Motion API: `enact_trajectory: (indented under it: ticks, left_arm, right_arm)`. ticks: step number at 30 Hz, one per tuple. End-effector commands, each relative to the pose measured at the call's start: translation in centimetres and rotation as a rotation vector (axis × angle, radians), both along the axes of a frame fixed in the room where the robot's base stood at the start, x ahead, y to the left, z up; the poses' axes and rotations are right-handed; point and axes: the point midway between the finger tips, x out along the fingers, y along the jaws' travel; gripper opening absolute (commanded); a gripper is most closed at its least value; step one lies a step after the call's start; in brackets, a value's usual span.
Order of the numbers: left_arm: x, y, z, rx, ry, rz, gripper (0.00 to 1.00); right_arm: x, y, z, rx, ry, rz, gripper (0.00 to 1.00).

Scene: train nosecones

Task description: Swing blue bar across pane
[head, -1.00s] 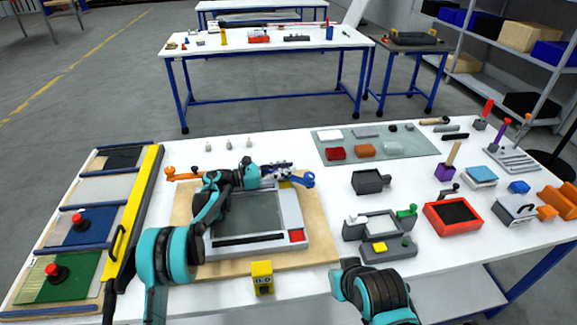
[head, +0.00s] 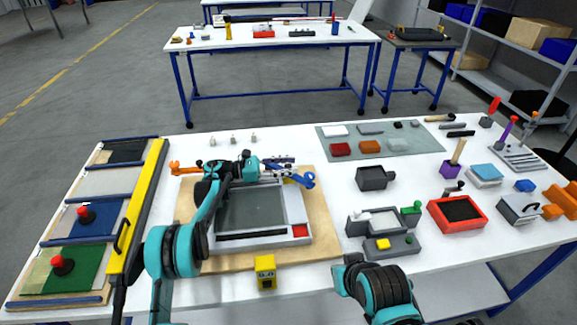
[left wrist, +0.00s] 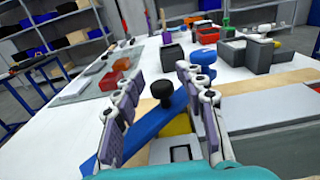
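The blue bar (head: 302,180) lies at the far right corner of the grey framed pane (head: 250,208), which sits on a wooden board. In the left wrist view the blue bar (left wrist: 175,108) runs diagonally and carries a black knob (left wrist: 162,90). My left gripper (head: 285,167) is over the far edge of the frame. In the left wrist view its two fingers (left wrist: 158,75) are apart on either side of the knob, with gaps visible. My right arm shows at the bottom of the head view, but its gripper is not visible.
An orange piece (head: 187,169) lies at the board's far left corner. A yellow block (head: 265,272) stands at the near edge. A yellow rail (head: 138,210) runs along the left. Grey fixtures (head: 375,178) and a red tray (head: 456,213) stand to the right.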

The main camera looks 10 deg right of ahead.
Motion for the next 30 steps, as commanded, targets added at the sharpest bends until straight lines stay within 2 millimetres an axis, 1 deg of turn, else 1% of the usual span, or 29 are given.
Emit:
enact_trajectory:
  ticks: [8,11,14,21,24,27,30]
  left_arm:
    - [0.0,0.0,0.0,0.000,0.000,-0.001,0.43]
    - [0.0,0.7,0.0,0.000,0.000,0.001,0.43]
    - [0.1,2.3,0.0,0.000,0.000,0.002,0.43]
    - [0.1,7.6,0.0,0.000,0.000,0.003,0.43]
    - [0.1,9.5,0.0,0.000,0.000,0.002,0.43]
    - [0.2,10.9,0.0,0.000,0.000,0.002,0.43]
    - [0.1,11.6,0.0,0.000,0.000,0.000,0.43]
  right_arm:
    - [0.0,0.0,0.0,0.000,0.000,0.000,0.00]
    - [0.0,0.0,0.0,0.000,0.000,0.000,0.00]
    - [0.0,0.0,0.0,0.000,0.000,0.000,0.00]
    - [0.0,0.0,0.0,0.000,0.000,0.000,0.00]
    - [0.0,0.0,0.0,0.000,0.000,0.000,0.00]
    - [0.0,0.0,0.0,0.000,0.000,0.000,0.00]
    - [0.0,0.0,0.0,0.000,0.000,0.000,0.00]
